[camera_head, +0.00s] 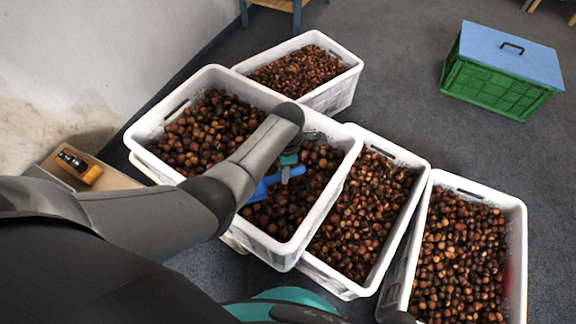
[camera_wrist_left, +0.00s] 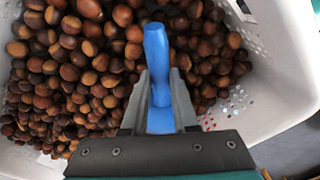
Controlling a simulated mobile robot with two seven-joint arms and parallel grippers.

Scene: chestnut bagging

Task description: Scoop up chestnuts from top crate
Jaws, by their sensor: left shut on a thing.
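The top crate (camera_head: 337,158) is white and full of brown chestnuts (camera_head: 207,130); it sits raised above the crates beside it. My left gripper (camera_head: 290,172) is over the near right part of this crate. It is shut on the handle of a blue scoop (camera_head: 262,187). In the left wrist view the blue scoop (camera_wrist_left: 157,70) sits between the two fingers of my left gripper (camera_wrist_left: 158,105), with chestnuts (camera_wrist_left: 80,65) behind it. The scoop's bowl is mostly hidden, so I cannot tell what it holds. My right gripper is not in view.
More white crates of chestnuts stand behind (camera_head: 345,88), right (camera_head: 395,150) and far right (camera_head: 518,235). A green crate with a blue lid (camera_head: 510,65) is on the floor at the back right. A wall (camera_head: 80,60) is close on the left. Grey floor is free at the back.

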